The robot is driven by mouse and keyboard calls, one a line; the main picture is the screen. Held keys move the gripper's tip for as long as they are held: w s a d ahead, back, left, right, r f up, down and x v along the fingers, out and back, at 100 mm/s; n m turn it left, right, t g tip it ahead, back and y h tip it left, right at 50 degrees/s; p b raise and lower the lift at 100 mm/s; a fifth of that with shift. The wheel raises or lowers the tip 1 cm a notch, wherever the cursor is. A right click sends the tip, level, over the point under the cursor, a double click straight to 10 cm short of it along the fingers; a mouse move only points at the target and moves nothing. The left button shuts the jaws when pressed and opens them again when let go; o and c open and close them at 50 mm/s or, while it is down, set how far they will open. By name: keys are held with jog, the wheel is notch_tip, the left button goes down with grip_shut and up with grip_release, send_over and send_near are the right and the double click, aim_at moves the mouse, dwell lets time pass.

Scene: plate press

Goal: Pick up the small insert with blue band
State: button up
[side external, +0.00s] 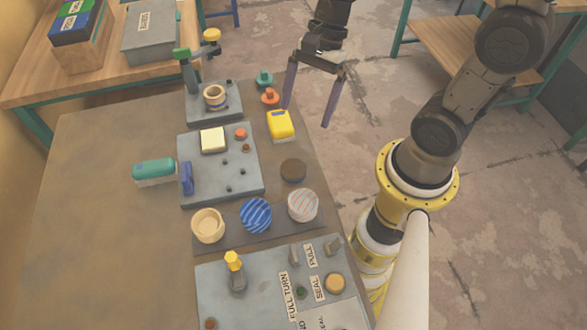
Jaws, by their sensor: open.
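A small cream ring-shaped piece (215,96) with a dark, bluish band around it sits on the grey press base (200,116) at the back of the table. It looks like the insert with the blue band, though the band is small here. My gripper (306,116) is open and empty, its two long fingers pointing down. In the picture it is to the right of the cream piece, apart from it, near the table's right edge. A blue-striped round piece (256,215) lies farther forward, between a cream cup (208,225) and a red-and-grey striped round piece (303,205).
A yellow block (281,125) and teal (264,77) and orange (270,96) knobs stand between the press and my gripper. A grey fixture plate (220,178) lies mid-table. The table's left side is clear.

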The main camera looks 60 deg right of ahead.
jog(key=f, duration=0.2)
send_near(293, 168)
jog(key=shift+x, duration=4.3)
grip_shut()
jog(key=shift+r, duration=0.2)
